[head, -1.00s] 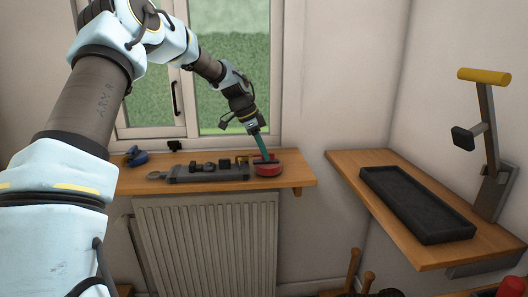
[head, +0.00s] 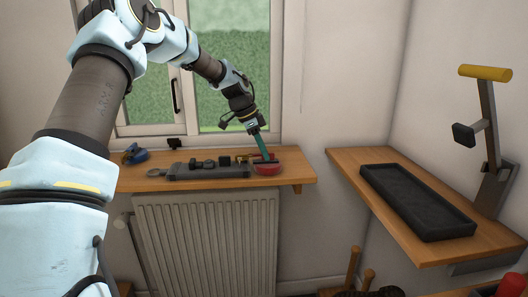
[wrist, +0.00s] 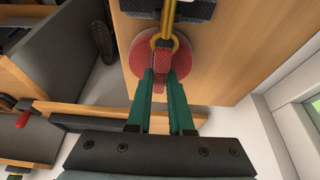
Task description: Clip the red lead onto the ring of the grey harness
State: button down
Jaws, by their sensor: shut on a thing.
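The red lead (head: 267,169) lies as a round coil near the right end of the window shelf. In the wrist view, the coil (wrist: 136,56) has a red strap end (wrist: 160,68) rising over it, looped through a gold clip (wrist: 175,42). My gripper (wrist: 162,76) is shut on this strap end, its teal fingers on either side; it reaches down to the coil in the head view (head: 264,156).
A blue item (head: 135,155) lies behind the ring, and a small black object (head: 174,143) stands by the window. A radiator (head: 205,240) is below the shelf (head: 300,179). A black tray (head: 415,203) and a yellow-handled stand (head: 486,75) occupy the right shelf.

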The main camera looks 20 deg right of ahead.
jog(key=c, duration=0.7)
grip_release()
jog(key=shift+c, duration=0.2)
